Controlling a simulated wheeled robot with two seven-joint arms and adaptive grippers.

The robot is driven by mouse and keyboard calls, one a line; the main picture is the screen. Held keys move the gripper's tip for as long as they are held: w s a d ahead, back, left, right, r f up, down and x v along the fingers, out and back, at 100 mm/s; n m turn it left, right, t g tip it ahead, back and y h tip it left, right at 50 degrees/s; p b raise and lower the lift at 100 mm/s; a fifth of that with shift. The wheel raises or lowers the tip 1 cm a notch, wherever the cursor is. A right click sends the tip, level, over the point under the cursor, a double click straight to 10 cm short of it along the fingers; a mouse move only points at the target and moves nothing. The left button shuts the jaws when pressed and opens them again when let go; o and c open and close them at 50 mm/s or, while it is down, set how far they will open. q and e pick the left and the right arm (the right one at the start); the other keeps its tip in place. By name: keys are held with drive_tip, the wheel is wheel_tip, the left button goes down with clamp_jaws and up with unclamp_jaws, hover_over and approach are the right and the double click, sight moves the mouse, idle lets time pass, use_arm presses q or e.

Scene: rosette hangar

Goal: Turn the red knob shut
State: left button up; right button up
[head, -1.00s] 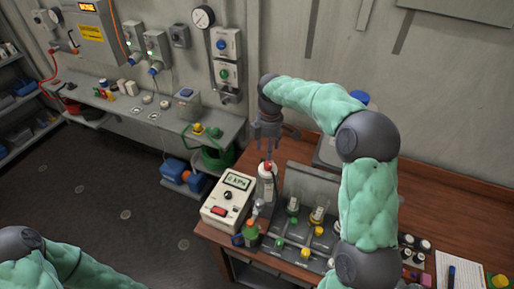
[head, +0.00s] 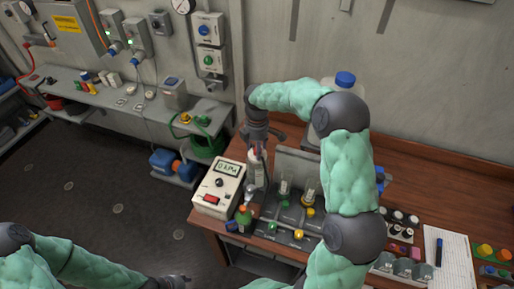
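A white bottle-like cylinder (head: 254,174) with a red top (head: 257,151) stands at the left end of the wooden bench, beside the boxy meter. The red top looks like the red knob, but it is small and partly covered. My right gripper (head: 257,146) points down right at the red top, with its fingers around or just above it; I cannot tell whether they touch it or are closed. My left gripper (head: 178,281) is at the bottom edge, low and away from the bench, its fingers too small and cut off to read.
A cream meter (head: 219,189) with a display stands left of the cylinder. A rack with glass vials (head: 286,186) and small green and yellow knobs stand close on its right. A large blue-capped bottle (head: 345,78) is behind my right arm.

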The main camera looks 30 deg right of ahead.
drive_tip(key=shift+w+f, duration=0.1)
drive_tip(key=shift+f, duration=0.05)
drive_tip(key=shift+c, duration=1.1)
clamp_jaws()
